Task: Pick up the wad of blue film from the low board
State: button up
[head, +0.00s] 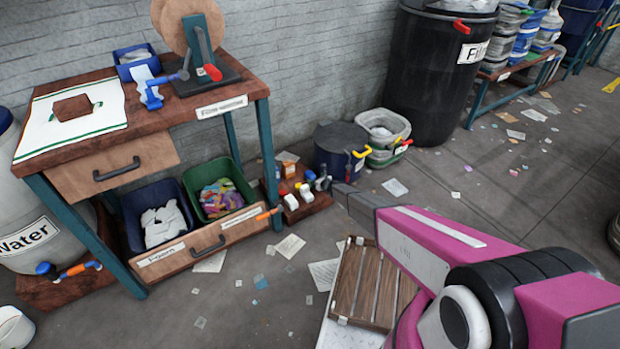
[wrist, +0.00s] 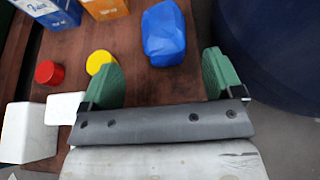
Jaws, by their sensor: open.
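The wad of blue film (wrist: 163,33) is a crumpled, bright blue lump lying on the dark brown low board (wrist: 130,45) in the wrist view. My gripper (wrist: 160,68) has its two green fingers wide apart, with nothing between them. The wad lies just ahead of the fingers, roughly centred between them and apart from both. In the head view the low board (head: 308,208) sits on the floor to the right of the workbench. A small blue spot there, near my gripper's end, looks like the wad (head: 310,175).
On the board, a yellow-capped item (wrist: 99,62) is close to the left finger. A red cap (wrist: 48,72), white bottles (wrist: 28,133), a blue box (wrist: 50,10) and an orange box (wrist: 104,8) stand left. A large dark blue tub (wrist: 270,50) is close to the right finger.

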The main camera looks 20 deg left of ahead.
aim_at(310, 175)
jog(key=x, duration=0.7)
jog(key=shift+w+a, duration=0.15)
jog(key=shift+w, duration=0.4)
jog(key=shift+r, duration=0.1)
jog(key=c, duration=1)
